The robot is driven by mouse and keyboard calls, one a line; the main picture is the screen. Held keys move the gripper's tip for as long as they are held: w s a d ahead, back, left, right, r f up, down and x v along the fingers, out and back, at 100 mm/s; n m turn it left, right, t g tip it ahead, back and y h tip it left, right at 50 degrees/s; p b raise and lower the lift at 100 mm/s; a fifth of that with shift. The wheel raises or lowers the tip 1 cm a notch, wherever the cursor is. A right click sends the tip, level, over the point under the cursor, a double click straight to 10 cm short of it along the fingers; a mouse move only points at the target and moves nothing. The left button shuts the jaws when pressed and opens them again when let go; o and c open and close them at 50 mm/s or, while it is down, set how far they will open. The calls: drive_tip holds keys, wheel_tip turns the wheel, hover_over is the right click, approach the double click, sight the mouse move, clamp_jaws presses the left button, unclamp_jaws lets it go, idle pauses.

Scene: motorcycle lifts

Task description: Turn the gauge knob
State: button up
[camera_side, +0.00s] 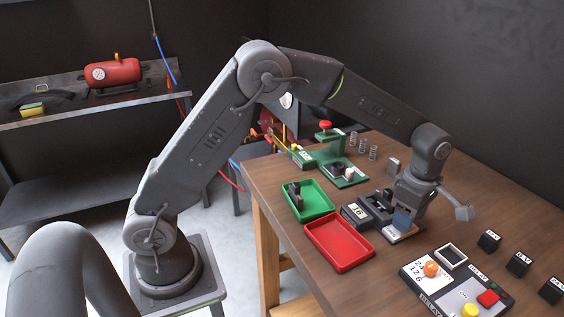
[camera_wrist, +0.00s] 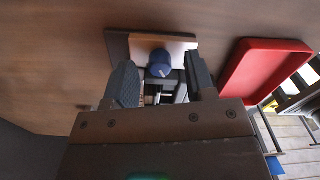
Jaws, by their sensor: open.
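A dark gauge block with a small display reading 16 (camera_side: 357,211) sits on the table. A blue round knob (camera_side: 402,220) is at its right end, above a pale plate (camera_side: 403,236). In the wrist view the blue knob (camera_wrist: 160,63) lies between the tips of my two fingers, with a gap visible at its sides. My gripper (camera_side: 404,207) is open and points down at the knob; it also shows in the wrist view (camera_wrist: 159,72). My fingers partly hide the block, and I cannot tell whether they touch the knob.
A red tray (camera_side: 316,228) and a green tray (camera_side: 325,212) lie left of the block. A green fixture with a red knob (camera_side: 325,125) and several springs stand behind. A panel with coloured buttons (camera_side: 415,268) and several small black blocks (camera_side: 489,241) are in front and right.

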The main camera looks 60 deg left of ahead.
drive_tip(key=s+a+r+m+t, duration=0.1)
drive_tip(key=s+r+m, duration=0.1)
drive_tip(key=r, duration=0.6)
drive_tip(key=s+a+r+m, duration=0.1)
drive_tip(key=s+r, duration=0.1)
drive_tip(key=r, duration=0.6)
drive_tip(key=s+a+m+t, duration=0.2)
drive_tip(key=s+a+m, duration=0.1)
drive_tip(key=s+m, duration=0.5)
drive_tip(key=s+a+f+m+t, duration=0.1)
drive_tip(key=s+a+m+t, duration=0.1)
drive_tip(key=s+m, duration=0.6)
drive_tip(key=shift+s+a, duration=0.85)
drive_tip(key=shift+s, duration=1.85)
drive_tip(key=shift+f, duration=0.1)
